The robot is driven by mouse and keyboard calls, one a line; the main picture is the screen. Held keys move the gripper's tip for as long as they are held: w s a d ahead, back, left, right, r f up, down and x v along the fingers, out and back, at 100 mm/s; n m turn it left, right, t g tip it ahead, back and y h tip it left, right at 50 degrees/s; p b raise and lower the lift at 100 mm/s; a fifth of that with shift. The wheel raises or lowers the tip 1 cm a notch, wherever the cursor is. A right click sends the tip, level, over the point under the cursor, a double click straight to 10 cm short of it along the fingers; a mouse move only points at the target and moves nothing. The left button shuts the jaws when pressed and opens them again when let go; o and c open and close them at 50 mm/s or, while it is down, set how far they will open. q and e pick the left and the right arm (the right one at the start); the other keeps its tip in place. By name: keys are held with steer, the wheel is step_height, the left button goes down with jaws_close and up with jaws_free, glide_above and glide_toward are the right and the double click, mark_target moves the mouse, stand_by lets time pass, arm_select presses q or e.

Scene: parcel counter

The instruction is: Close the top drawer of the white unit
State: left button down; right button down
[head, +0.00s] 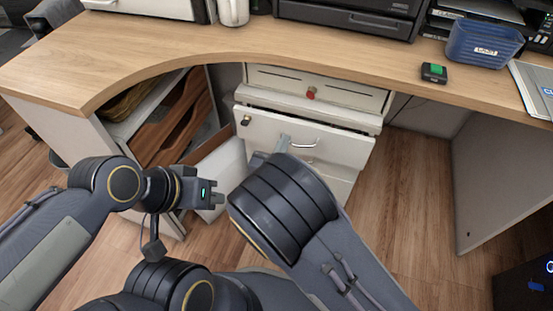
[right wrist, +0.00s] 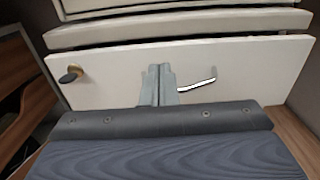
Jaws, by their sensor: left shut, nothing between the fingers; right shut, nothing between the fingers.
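The white unit (head: 350,97) stands under the counter. Its drawer front (head: 335,148), with a silver bar handle and a dark knob at its upper left, stands forward with a dark gap along its top. This front also fills much of the right wrist view (right wrist: 255,75). My right gripper (head: 284,143) is shut and empty, its fingertips at the drawer front left of the handle; in the right wrist view the tips (right wrist: 158,72) overlap the front, and I cannot tell whether they touch. My left gripper (head: 219,193) is shut and empty, left of the unit.
A curved wooden counter (head: 200,48) overhangs the unit. It carries a blue bin (head: 484,48) and a small black device with a green top (head: 434,73). Open shelves (head: 165,125) stand at left, a white panel (head: 505,170) at right. Wooden floor right of the unit is clear.

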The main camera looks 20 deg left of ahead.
mark_target(292, 125)
steer(key=shift+w+d, duration=0.1)
steer(key=shift+w, duration=1.9)
steer(key=w, duration=0.4)
steer(key=shift+w+d+b, duration=0.1)
steer(key=shift+w+b, duration=0.05)
steer(key=shift+b, duration=0.15)
steer(key=shift+w+r, duration=0.15)
steer(key=shift+w, duration=0.05)
